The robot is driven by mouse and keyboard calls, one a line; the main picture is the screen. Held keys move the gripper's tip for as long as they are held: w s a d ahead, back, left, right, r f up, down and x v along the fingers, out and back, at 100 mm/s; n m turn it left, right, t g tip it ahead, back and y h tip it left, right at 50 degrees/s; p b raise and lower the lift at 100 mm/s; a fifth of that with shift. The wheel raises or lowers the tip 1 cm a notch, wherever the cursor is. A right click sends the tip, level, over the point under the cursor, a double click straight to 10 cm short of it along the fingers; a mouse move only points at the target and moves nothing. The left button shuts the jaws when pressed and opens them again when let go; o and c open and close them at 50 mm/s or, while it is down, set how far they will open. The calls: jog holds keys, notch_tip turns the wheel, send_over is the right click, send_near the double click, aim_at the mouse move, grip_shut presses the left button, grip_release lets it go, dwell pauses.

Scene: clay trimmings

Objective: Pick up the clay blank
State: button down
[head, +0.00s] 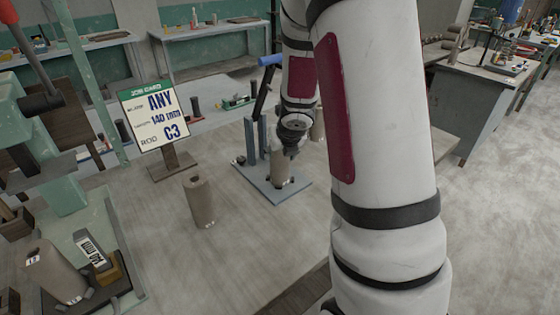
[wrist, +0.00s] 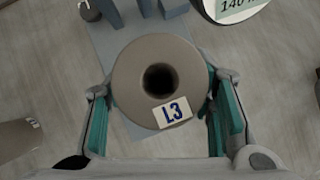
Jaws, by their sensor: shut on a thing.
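A grey-brown cylindrical clay blank (head: 282,172) with a central hole stands upright at the blue-grey plate (head: 262,190) of a small stand. In the wrist view its top face (wrist: 135,75) carries a white label reading L3. My gripper (wrist: 162,118) is shut on this blank, with teal-padded fingers on its left and right sides. In the head view my gripper (head: 288,148) comes down on it from above. I cannot tell whether its base touches the plate. A second upright blank (head: 200,203) stands apart, nearer the front left.
The stand's uprights (head: 258,140) rise close behind the held blank. The table is bare between the stand and second blank.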

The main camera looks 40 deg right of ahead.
jog(key=shift+r, duration=0.15)
notch_tip(320, 180, up, 4)
jog(key=p, duration=0.5)
jog(key=shift+s+f, duration=0.1)
jog(key=shift+f, duration=0.15)
jog(key=s+a+r+p, duration=0.1)
jog(key=s+a+p, duration=0.2)
jog(key=s, duration=1.2)
jog(key=shift+a+r, duration=0.15)
jog(key=shift+a, duration=0.7)
